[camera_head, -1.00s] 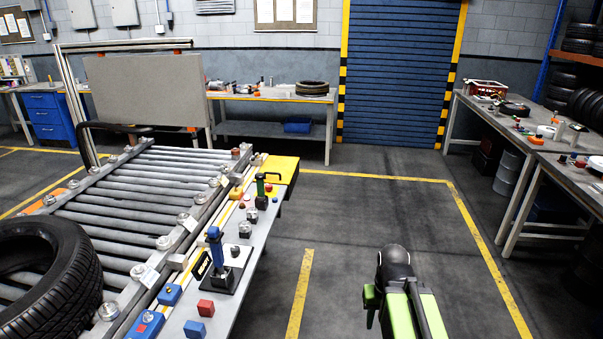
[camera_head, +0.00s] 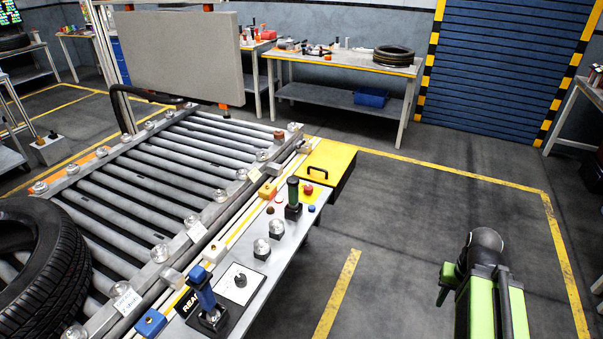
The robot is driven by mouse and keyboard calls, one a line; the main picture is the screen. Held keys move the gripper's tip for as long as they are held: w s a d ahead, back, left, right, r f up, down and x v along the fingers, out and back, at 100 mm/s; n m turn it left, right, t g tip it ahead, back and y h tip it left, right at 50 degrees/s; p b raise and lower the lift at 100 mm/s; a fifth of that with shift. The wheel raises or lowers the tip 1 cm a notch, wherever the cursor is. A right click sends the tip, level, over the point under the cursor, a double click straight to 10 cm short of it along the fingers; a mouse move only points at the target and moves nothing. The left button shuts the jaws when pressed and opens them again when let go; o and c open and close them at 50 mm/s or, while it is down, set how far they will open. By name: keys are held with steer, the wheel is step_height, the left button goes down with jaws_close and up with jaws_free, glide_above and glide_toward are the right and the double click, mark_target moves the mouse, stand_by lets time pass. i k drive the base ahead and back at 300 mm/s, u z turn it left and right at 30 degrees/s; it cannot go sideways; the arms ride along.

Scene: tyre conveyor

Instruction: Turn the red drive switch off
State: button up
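The control panel (camera_head: 262,285) runs along the right side of the roller conveyor (camera_head: 165,175). A blue-handled lever (camera_head: 204,290) stands upright on the near part of the panel. My black and green arm (camera_head: 487,285) is at the lower right, over the floor and apart from the panel. I cannot make out its fingertips.
A large tyre (camera_head: 40,260) lies on the conveyor at the left. A yellow box (camera_head: 325,165) with a black handle adjoins the panel's far end. A workbench (camera_head: 345,62) with a tyre stands at the back. The floor (camera_head: 420,215) right of the panel is clear.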

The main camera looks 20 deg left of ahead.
mark_target(308, 190)
steer(key=u, duration=0.45)
steer(key=i, duration=0.8)
steer(key=u, duration=0.65)
steer(key=k, duration=0.8)
steer(key=u, duration=0.2)
steer(key=i, duration=0.8)
steer(key=z, duration=0.15)
